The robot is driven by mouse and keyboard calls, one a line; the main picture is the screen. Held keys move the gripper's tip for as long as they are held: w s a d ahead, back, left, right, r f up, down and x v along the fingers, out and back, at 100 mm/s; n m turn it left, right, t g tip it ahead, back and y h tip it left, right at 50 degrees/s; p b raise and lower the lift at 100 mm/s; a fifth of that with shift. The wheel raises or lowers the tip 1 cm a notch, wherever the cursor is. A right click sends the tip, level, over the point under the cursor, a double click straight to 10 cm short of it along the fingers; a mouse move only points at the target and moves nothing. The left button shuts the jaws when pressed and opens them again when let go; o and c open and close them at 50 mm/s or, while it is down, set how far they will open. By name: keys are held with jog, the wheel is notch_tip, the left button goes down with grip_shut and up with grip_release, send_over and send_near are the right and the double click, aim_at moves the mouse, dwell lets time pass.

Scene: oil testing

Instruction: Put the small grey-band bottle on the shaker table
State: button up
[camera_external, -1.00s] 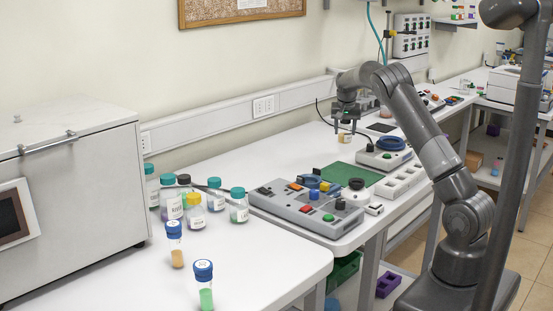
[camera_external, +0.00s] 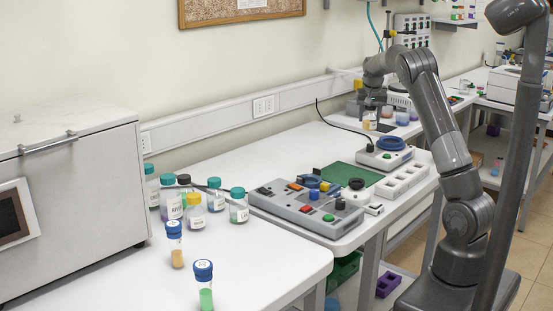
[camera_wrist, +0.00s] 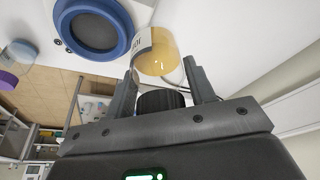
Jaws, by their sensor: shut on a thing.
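The small bottle (camera_wrist: 158,52), with a dark cap, pale label and amber contents, is between the fingers of my gripper (camera_wrist: 160,84) in the wrist view. My gripper is shut on it near the cap. In the external view my gripper (camera_external: 371,104) holds the bottle (camera_external: 369,121) above the back part of the far bench. A grey device with a blue ring (camera_external: 390,143) stands nearer and to the right; a blue ring around a dark disc (camera_wrist: 92,28) shows in the wrist view. I cannot tell for sure which device is the shaker table.
A green mat (camera_external: 347,176) and a control box with coloured buttons (camera_external: 306,206) lie on the near part of that bench. A white block with slots (camera_external: 402,181) is beside them. Several capped bottles (camera_external: 195,217) stand on the near table. Cups (camera_external: 402,118) stand beside my gripper.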

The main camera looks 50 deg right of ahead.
jog(key=w+a+n+t+y, duration=0.2)
jog(key=a+n, duration=0.8)
jog(key=a, duration=2.1)
jog(key=s+a+n+g+y, duration=0.15)
jog(key=s+a+n, duration=0.4)
jog(key=a, duration=0.75)
jog(key=s+a+n+y, duration=0.2)
jog(key=s+a+n, duration=0.3)
jog(key=a, duration=0.8)
jog(key=shift+m+h, duration=0.25)
jog(key=shift+m, duration=0.3)
jog(key=a+f, duration=0.2)
jog(key=a, duration=0.2)
jog(key=a+f, duration=0.2)
jog(key=a, duration=0.2)
jog(key=a+f, duration=0.3)
jog(key=shift+s+a, duration=0.25)
jog(key=shift+a, duration=0.15)
jog(key=shift+f, duration=1.85)
